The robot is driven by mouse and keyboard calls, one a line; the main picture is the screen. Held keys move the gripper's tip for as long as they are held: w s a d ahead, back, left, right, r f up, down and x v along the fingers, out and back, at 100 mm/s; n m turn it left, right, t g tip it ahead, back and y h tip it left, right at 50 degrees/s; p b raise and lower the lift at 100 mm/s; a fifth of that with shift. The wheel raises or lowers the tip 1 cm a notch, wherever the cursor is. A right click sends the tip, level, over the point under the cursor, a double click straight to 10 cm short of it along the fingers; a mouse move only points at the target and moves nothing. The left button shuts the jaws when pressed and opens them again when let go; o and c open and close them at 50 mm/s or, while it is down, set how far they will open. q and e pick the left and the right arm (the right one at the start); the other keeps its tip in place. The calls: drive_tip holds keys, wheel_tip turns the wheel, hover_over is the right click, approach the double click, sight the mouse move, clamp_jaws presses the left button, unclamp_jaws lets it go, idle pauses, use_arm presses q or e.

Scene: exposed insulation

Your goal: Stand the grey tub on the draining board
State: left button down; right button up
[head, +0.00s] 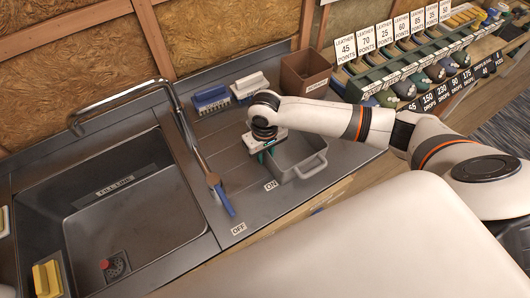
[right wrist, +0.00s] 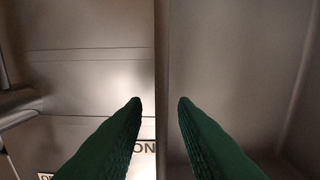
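The grey tub (head: 312,165) is upright and open-topped on the right part of the grey draining board (head: 215,140), near the front edge. Its handle faces the front right. My right gripper (head: 264,155) points down at the tub's left rim. In the right wrist view, the green fingers (right wrist: 160,102) are apart, with the tub's rim (right wrist: 161,50) running between them and a gap visible on each side. The tub's inside shows to the right and the board to the left. The fingers' lower ends are partly hidden in the head view. My left gripper is out of view.
The sink (head: 130,215) and its tap (head: 125,97) are left of the board. Blue (head: 211,99) and white (head: 249,86) brushes and a brown box (head: 305,73) stand behind. Labelled bottle racks (head: 410,65) are at back right.

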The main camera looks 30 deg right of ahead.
wheel_tip(320, 180, up, 12)
drive_tip(key=shift+b, duration=0.85)
drive_tip(key=shift+f, duration=0.1)
